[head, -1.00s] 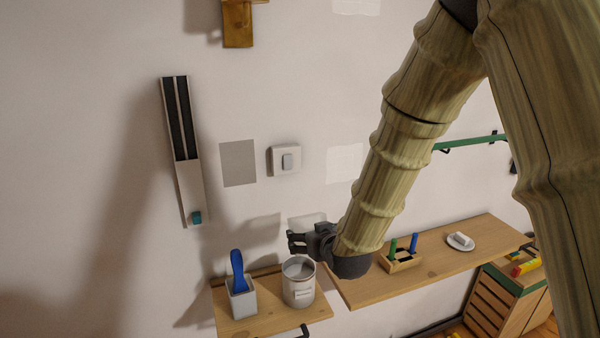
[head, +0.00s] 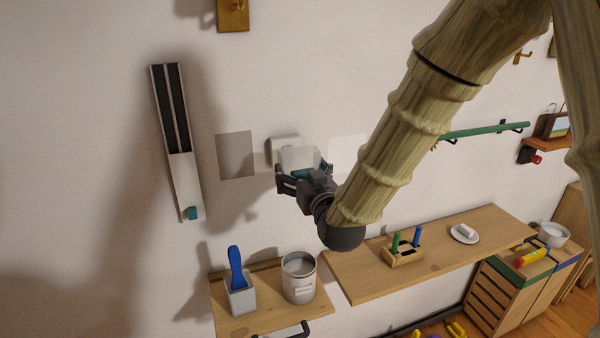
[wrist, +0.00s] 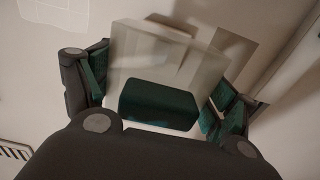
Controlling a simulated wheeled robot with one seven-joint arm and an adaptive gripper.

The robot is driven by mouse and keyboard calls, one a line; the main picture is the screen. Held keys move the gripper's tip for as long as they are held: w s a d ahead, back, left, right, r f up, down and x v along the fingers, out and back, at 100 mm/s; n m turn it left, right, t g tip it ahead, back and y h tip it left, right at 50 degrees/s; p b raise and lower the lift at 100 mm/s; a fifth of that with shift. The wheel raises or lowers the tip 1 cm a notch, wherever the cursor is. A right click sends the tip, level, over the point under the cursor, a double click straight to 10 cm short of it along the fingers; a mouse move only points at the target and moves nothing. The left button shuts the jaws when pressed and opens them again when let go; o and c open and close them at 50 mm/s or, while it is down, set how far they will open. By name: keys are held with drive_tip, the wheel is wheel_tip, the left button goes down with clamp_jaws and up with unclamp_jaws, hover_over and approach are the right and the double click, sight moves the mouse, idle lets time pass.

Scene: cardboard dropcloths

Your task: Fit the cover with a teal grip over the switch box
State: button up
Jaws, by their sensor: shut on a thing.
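The switch box (head: 284,142) is a small pale box on the wall, partly hidden behind the cover. The cover (head: 299,157) is a pale, see-through-looking box with a teal grip (wrist: 158,105). My gripper (head: 304,174) is shut on the cover by the grip, just in front of the switch box and a little low and right of it in the head view. In the wrist view the cover (wrist: 150,50) stands between the two fingers. Whether it touches the switch box or wall cannot be told.
A grey patch (head: 235,155) and a long dark-striped holder (head: 174,130) are on the wall to the left. Below are a shelf with a can (head: 299,280) and a blue-handled tool (head: 236,268), and a longer shelf (head: 350,288). The wall around the switch box is mostly clear.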

sight(293, 163)
drive_tip(key=shift+f, duration=0.2)
drive_tip(key=shift+w+a+r, duration=0.1)
drive_tip(key=shift+w, duration=0.15)
drive_tip(key=shift+b+x, duration=0.3)
drive_tip(key=shift+x, duration=2.3)
drive_tip(key=shift+b, duration=0.55)
drive_tip(key=shift+x, duration=2.2)
drive_tip(key=o, duration=0.9)
drive_tip(key=shift+s, duration=0.1)
